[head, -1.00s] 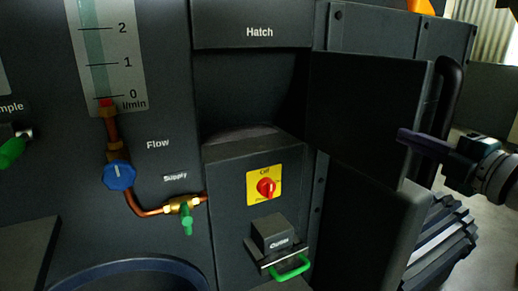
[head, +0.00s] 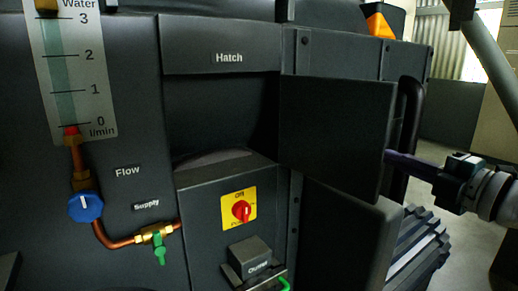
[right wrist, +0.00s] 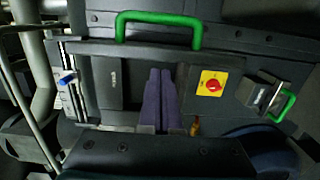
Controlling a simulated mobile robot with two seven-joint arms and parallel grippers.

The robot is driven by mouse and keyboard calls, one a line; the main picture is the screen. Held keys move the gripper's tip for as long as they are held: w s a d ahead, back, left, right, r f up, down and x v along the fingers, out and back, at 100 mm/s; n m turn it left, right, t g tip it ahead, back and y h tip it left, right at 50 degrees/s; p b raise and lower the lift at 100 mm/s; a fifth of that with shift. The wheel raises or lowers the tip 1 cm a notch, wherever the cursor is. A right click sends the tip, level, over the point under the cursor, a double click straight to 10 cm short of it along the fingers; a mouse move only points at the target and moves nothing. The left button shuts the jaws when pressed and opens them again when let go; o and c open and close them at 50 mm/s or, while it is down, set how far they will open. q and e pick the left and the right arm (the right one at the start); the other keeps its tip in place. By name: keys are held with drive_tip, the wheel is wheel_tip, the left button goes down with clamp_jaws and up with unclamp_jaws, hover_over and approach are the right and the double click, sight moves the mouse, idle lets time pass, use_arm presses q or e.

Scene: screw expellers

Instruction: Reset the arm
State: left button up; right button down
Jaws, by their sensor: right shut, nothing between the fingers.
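My right gripper (head: 387,156) comes in from the right in the head view. Its long purple fingers are together and hold nothing. Their tips overlap the right edge of the open dark hatch door (head: 335,135); I cannot tell whether they touch it. In the right wrist view the shut purple fingers (right wrist: 160,72) point toward the machine front, between the hatch label and the red switch. My left gripper is in neither view.
The dark machine carries a red rotary switch (head: 241,211) on a yellow plate, a blue flow knob (head: 86,206) and a green supply valve (head: 159,248). A green handle (right wrist: 160,19) shows in the right wrist view. Open floor lies right of the machine.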

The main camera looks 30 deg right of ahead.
drive_tip(key=s+a+r+m+g+p, duration=0.4)
drive_tip(key=s+a+m+g+p, duration=0.35)
drive_tip(key=s+a+p, duration=0.4)
drive_tip(key=s+a+r+m+g+p, duration=0.5)
drive_tip(key=s+a+m+g+p, duration=0.3)
drive_tip(key=a, duration=0.7)
wheel_tip(320, 180, up, 37)
drive_tip(key=s+t+p, duration=0.1)
drive_tip(key=p, duration=3.6)
drive_tip(key=shift+s+d+f+y, duration=0.15)
drive_tip(key=shift+s+d+y, duration=0.05)
drive_tip(key=shift+s+y, duration=0.1)
